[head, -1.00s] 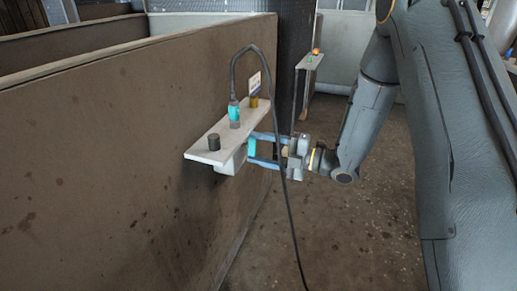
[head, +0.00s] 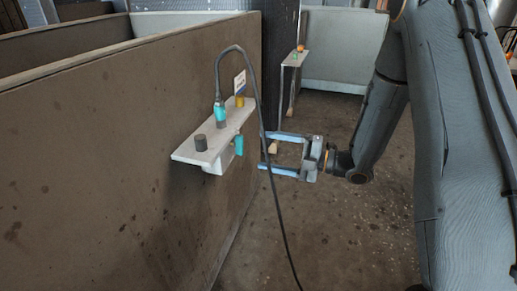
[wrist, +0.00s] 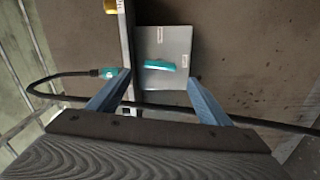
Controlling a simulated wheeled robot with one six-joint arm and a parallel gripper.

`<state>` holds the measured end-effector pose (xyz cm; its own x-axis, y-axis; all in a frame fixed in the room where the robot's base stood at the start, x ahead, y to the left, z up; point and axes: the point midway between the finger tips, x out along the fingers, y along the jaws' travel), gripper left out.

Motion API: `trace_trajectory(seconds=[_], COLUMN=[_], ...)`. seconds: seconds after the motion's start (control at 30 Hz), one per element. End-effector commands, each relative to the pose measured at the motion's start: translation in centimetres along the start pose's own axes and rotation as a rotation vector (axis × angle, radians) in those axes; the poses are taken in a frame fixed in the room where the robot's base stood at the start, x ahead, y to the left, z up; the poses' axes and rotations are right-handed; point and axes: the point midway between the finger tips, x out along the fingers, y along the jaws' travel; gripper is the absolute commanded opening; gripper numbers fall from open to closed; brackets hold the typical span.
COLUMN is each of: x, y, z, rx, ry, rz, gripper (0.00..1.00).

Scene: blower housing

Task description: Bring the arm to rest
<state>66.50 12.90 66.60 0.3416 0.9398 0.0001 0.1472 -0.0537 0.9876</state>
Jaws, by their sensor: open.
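My gripper (head: 264,152) is open and empty, to the right of a small shelf (head: 195,152) fixed to the brown wall panel. Its two blue fingers are spread apart. A teal handle (head: 239,145) sits on a box (head: 216,167) under the shelf, and a gap shows between it and the fingers. In the wrist view the teal handle (wrist: 160,63) lies slightly tilted on the pale box face (wrist: 163,45), ahead of the fingers and between them. My arm is bent and extends from the right.
A dark cable (head: 267,170) loops up from the teal connector (head: 220,113) and hangs down close by the fingers. A dark knob (head: 201,143) and a yellow knob (head: 240,101) stand on the shelf. The floor below my gripper is clear.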

Motion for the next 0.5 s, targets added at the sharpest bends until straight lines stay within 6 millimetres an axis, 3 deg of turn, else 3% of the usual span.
trace_trajectory(seconds=[0.37,0.5], x=[-0.3,0.7], y=[0.0,0.3], z=[0.0,0.9], rx=[0.0,0.017], ry=[-0.001,-0.053], rz=[-0.002,-0.055], gripper=[0.72,0.72])
